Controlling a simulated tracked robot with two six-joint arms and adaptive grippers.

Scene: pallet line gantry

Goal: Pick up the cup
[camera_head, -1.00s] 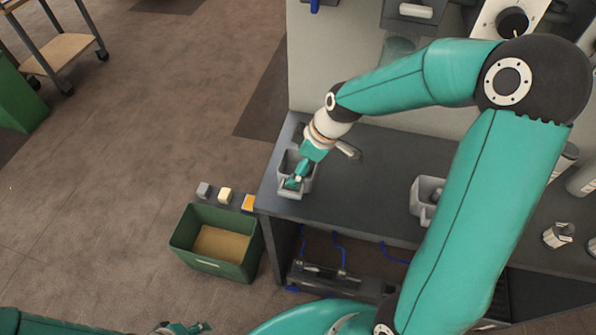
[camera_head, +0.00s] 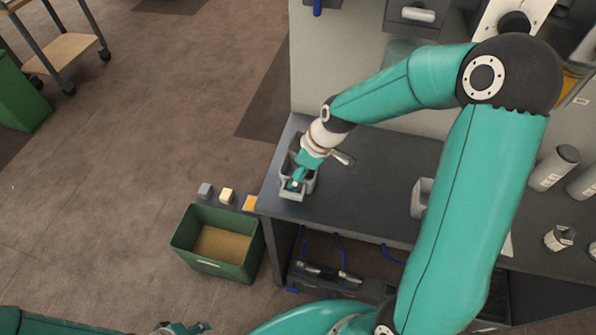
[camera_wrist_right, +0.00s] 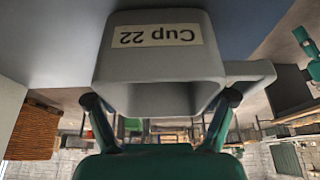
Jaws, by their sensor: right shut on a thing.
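The grey cup, labelled "Cup 22" (camera_wrist_right: 145,65), fills the upper middle of the right wrist view, its label upside down and its handle to the right. In the head view this grey cup (camera_head: 291,195) is at the left end of the dark bench, partly covered by my right gripper (camera_head: 297,183). My right gripper is shut on the cup; in the wrist view its fingers (camera_wrist_right: 163,108) show at both sides of it. I cannot tell whether the cup touches the bench. My left gripper (camera_head: 182,328) shows only partly at the bottom edge, its jaws unclear.
Another grey container (camera_head: 420,198) stands farther right on the bench (camera_head: 365,185), partly behind my arm. A green bin (camera_head: 217,262) stands on the floor left of the bench, with small blocks (camera_head: 227,196) behind it. Grey cylinders (camera_head: 553,168) stand at the right.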

